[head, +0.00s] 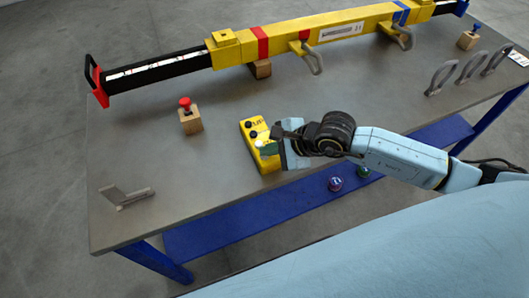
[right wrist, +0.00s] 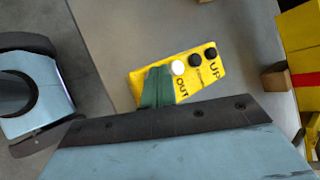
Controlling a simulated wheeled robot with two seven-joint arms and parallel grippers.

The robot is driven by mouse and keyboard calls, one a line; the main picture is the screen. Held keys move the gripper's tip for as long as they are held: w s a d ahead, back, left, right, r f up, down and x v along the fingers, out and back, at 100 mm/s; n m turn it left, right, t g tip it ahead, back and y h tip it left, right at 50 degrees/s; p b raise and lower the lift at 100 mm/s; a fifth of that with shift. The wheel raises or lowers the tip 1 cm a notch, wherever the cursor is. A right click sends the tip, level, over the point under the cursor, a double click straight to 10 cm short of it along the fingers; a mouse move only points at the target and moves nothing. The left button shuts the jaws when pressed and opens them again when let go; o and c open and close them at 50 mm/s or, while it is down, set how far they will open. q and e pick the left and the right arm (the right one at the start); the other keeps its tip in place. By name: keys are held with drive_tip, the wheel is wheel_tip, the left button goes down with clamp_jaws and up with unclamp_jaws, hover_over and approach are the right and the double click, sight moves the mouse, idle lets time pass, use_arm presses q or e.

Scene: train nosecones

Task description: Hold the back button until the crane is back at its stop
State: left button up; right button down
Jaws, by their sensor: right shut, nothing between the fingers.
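A yellow control box (head: 250,127) lies on the grey table in front of my right gripper (head: 270,146). In the right wrist view the box (right wrist: 208,77) shows two black buttons, a white button (right wrist: 178,68) and the labels UP and OUT. My right gripper's green fingertips (right wrist: 157,88) are shut and empty. They are over the end of the box beside the white button and cover that part. I cannot tell whether they touch or press a button. No button marked back is readable. I cannot make out a crane in either view. My left gripper is not in view.
A long yellow beam (head: 280,38) with red and blue bands lies across the table's far side. A red-knobbed wooden block (head: 190,122) and a grey bracket (head: 127,196) stand to the left. Grey hooks (head: 441,77) stand at the right. The front left tabletop is mostly clear.

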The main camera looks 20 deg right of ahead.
drive_tip(key=shift+r, duration=0.1)
idle(0.6)
drive_tip(key=shift+r+p, duration=0.65)
drive_tip(key=shift+r, duration=0.15)
drive_tip(key=shift+r+p, duration=1.75)
drive_tip(key=shift+r, duration=0.75)
